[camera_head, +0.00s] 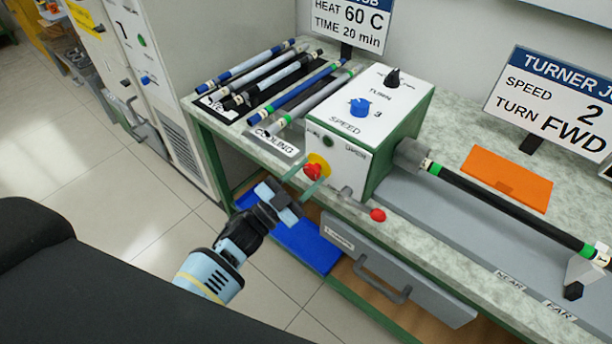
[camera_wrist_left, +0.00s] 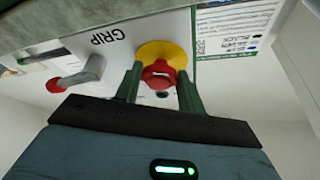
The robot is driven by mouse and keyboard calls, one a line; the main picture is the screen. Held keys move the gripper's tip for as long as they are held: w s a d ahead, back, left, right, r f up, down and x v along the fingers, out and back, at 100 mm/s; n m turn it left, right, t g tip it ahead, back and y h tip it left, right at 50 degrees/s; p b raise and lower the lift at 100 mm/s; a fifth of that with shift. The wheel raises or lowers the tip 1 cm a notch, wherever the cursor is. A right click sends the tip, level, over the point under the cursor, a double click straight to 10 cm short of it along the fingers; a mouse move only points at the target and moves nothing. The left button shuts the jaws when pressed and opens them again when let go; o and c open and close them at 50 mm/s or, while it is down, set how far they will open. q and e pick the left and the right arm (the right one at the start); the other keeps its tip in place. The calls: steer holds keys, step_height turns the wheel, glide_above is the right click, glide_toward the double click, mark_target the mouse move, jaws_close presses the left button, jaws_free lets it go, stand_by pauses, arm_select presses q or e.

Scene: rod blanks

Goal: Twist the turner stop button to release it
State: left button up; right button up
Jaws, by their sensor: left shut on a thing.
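The turner (camera_head: 372,128) is a white and green box on the bench. Its stop button (camera_head: 312,171) is red on a yellow disc, low on the front face. My left gripper (camera_head: 306,187) reaches it from the front, with one finger on each side of the red knob. In the left wrist view the red stop button (camera_wrist_left: 159,74) sits between the fingertips of the left gripper (camera_wrist_left: 158,88), which are shut on it. Whether the button is pressed in or popped out, I cannot tell. My right gripper is not in view.
A lever with a red knob (camera_head: 377,215) sticks out right of the button. A black rod (camera_head: 500,208) is held in the turner's chuck (camera_head: 411,153). Several rods lie on the rack at left. A drawer (camera_head: 400,272) and a blue mat (camera_head: 300,243) are below.

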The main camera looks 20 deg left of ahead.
arm_select(q)
steer(key=shift+w+r, duration=0.1)
steer(key=shift+r, duration=0.1)
steer(key=o, duration=0.7)
steer(key=shift+o, duration=1.4)
steer(key=shift+w+d+f, duration=0.1)
steer(key=shift+f, duration=0.05)
steer(key=shift+s, duration=0.2)
steer(key=b+v, duration=0.1)
steer(key=v, duration=0.6)
steer(key=shift+s+a, duration=0.25)
steer(key=shift+f, duration=0.1)
